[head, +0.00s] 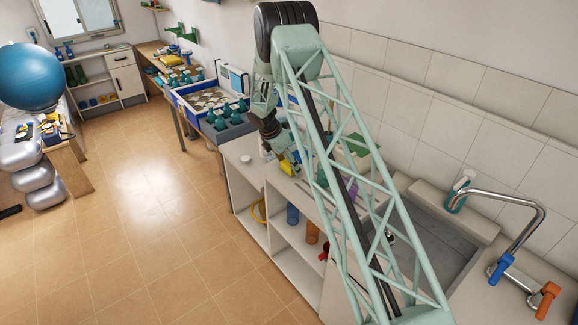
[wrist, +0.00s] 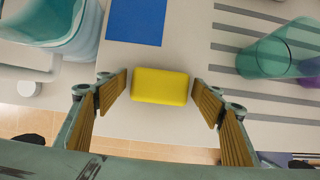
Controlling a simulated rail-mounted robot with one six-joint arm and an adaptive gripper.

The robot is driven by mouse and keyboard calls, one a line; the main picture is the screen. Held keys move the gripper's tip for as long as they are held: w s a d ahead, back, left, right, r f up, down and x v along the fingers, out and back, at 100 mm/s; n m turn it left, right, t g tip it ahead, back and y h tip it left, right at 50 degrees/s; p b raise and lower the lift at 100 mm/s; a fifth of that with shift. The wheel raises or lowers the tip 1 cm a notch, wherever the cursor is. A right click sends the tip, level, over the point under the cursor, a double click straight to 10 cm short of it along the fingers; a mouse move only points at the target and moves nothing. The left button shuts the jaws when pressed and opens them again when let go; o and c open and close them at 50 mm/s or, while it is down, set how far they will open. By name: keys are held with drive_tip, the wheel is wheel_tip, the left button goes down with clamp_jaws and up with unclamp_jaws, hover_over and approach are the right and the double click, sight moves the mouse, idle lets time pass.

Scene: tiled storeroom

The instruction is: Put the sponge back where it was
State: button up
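The yellow sponge (wrist: 160,86) lies on the pale counter top, in the middle of the wrist view. In the head view it is a small yellow patch (head: 287,167) below my wrist, partly hidden by my arm. My gripper (wrist: 160,98) is open, with one finger to the left of the sponge and one to the right. A narrow gap shows on each side, so the fingers do not appear to touch it. A flat blue square (wrist: 136,20) lies on the counter just beyond the sponge.
In the wrist view, a teal see-through cup (wrist: 272,56) lies to the right over grey stripes. A teal container (wrist: 75,40) stands at the left, with a small white round thing (wrist: 28,88) near the counter edge. The sink (head: 430,245) and tap (head: 515,208) are at the right.

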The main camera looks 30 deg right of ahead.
drive_tip(key=shift+r, duration=0.2)
drive_tip(key=v, duration=1.2)
drive_tip(key=shift+b, duration=0.3)
idle(0.7)
